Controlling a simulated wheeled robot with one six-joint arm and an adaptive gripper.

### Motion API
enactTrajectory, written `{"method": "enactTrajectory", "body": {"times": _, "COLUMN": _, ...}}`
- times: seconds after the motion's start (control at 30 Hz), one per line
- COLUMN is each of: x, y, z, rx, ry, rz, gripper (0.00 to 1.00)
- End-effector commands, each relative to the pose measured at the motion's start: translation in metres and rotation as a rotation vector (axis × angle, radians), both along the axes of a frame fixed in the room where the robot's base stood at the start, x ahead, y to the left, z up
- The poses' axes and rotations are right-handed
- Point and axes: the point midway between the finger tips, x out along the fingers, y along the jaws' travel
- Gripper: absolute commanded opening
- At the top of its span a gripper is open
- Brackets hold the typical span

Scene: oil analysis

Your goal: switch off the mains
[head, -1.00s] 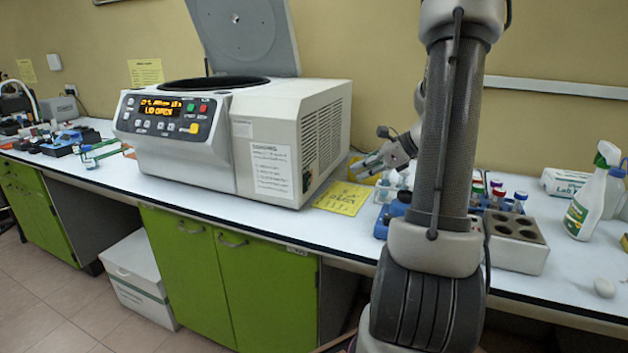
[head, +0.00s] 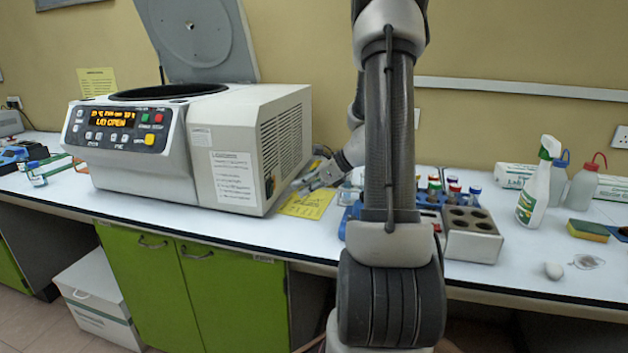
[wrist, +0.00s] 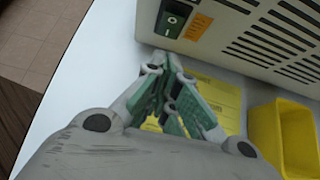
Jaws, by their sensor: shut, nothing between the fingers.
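In the head view my gripper (head: 303,184) is beside the machine's right side.
A yellow sheet (head: 308,203) lies under my gripper. A yellow bin (wrist: 283,135) stands close on the right in the wrist view. A grey block with holes (head: 472,237), tubes in a blue rack and a spray bottle (head: 534,190) are right of my arm.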

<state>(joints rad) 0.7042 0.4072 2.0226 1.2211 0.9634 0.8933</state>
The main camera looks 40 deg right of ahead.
Motion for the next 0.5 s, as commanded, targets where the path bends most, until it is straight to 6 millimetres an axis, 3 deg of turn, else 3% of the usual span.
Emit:
{"method": "enactTrajectory", "body": {"times": 0.1, "x": 0.015, "y": 0.013, "z": -0.016, "rx": 0.001, "ry": 0.002, "rz": 0.003, "gripper": 0.0}}
{"method": "enactTrajectory", "body": {"times": 0.3, "x": 0.037, "y": 0.03, "z": -0.011, "rx": -0.001, "ry": -0.001, "rz": 0.003, "gripper": 0.0}}
{"method": "enactTrajectory", "body": {"times": 0.5, "x": 0.046, "y": 0.036, "z": -0.009, "rx": 0.0, "ry": 0.0, "rz": 0.001, "gripper": 0.0}}
